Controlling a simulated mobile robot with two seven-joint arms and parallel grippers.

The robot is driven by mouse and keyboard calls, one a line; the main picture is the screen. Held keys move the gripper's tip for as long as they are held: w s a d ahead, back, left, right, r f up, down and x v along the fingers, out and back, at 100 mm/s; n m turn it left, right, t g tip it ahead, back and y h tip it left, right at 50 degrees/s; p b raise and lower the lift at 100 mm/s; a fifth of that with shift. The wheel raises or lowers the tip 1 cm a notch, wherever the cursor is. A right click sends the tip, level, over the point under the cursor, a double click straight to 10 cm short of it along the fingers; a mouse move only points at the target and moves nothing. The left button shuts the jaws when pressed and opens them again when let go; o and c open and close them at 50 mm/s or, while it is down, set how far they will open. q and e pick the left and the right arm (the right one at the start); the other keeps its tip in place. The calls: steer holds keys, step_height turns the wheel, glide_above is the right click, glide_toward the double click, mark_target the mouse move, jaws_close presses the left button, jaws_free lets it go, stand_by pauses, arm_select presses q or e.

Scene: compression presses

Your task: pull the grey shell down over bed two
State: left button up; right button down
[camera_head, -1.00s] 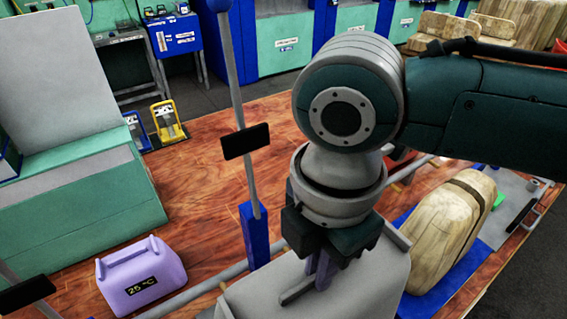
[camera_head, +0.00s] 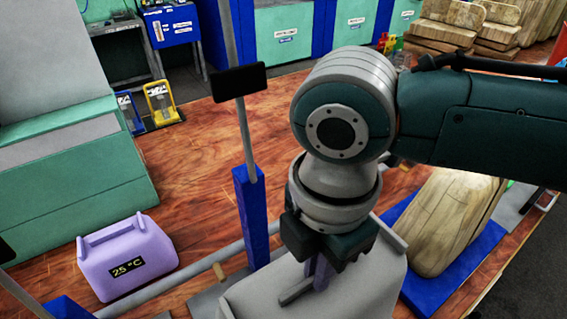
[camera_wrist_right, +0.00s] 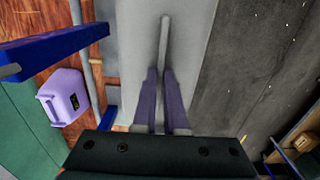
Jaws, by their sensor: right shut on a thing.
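The grey shell (camera_head: 372,296) is at the bottom middle of the head view, below my right arm. Its lower part runs out of the picture. My right gripper (camera_head: 318,278) is shut on the shell's grey bar handle (camera_head: 296,291). In the right wrist view the purple-grey fingers (camera_wrist_right: 161,80) close on both sides of this bar (camera_wrist_right: 165,35), with the pale shell surface (camera_wrist_right: 195,40) behind it. The bed under the shell is hidden, and I cannot tell its number. My left gripper is not in view.
A blue post (camera_head: 252,215) with a rod and black plate (camera_head: 239,81) stands left of the shell. A purple 25 °C box (camera_head: 128,258) sits farther left. Bare wooden floor lies behind.

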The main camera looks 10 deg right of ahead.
steer(key=shift+f+b, duration=0.4)
steer(key=shift+f, duration=0.15)
stand_by(0.4)
steer(key=c, duration=0.9)
jaws_free()
step_height(320, 180, up, 9)
steer(key=shift+f, duration=0.1)
steer(key=shift+r+b, duration=0.3)
steer(key=shift+r, duration=0.25)
steer(key=shift+a, duration=0.1)
